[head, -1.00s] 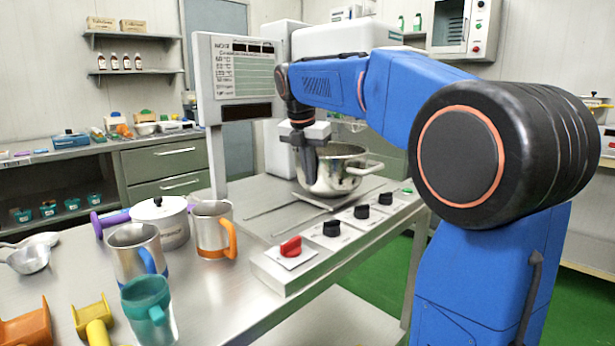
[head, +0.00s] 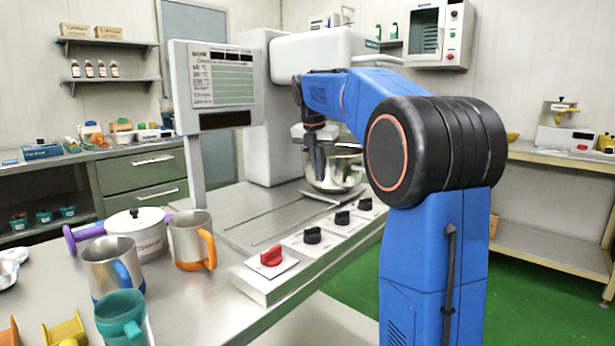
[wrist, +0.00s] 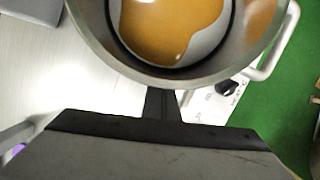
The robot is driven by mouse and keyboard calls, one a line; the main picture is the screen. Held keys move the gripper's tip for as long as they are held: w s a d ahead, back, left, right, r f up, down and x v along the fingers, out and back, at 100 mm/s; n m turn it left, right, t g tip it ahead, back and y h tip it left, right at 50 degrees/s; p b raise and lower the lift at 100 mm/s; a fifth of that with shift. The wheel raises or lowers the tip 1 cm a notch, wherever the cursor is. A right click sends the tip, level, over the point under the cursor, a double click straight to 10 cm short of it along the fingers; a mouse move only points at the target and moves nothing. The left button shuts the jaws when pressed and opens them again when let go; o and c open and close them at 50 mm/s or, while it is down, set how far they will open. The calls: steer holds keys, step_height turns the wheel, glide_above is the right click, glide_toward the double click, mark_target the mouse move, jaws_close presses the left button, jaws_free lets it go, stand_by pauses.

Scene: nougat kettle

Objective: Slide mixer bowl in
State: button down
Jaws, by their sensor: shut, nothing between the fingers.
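The shiny steel mixer bowl (head: 345,178) stands upright on a small plate at the far end of the counter, beneath the white mixer head (head: 322,58). In the wrist view the bowl (wrist: 98,45) fills the top, with orange-brown liquid inside and a side handle at right. My gripper (head: 319,182) points down on the near left side of the bowl. Its shut fingers (wrist: 163,104) are at the bowl's outer wall, outside the rim. They hold nothing; whether they touch the wall is unclear.
Two thin tracks run along the steel counter (head: 225,232) on the near side of the bowl. A control strip with a red knob (head: 271,256) and black knobs lines the right edge. Mugs (head: 190,240) and a white pot (head: 138,230) stand front left. A sign panel (head: 215,88) rises at left.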

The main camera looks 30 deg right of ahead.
steer(key=shift+w+d+r, duration=0.1)
steer(key=shift+d, duration=0.25)
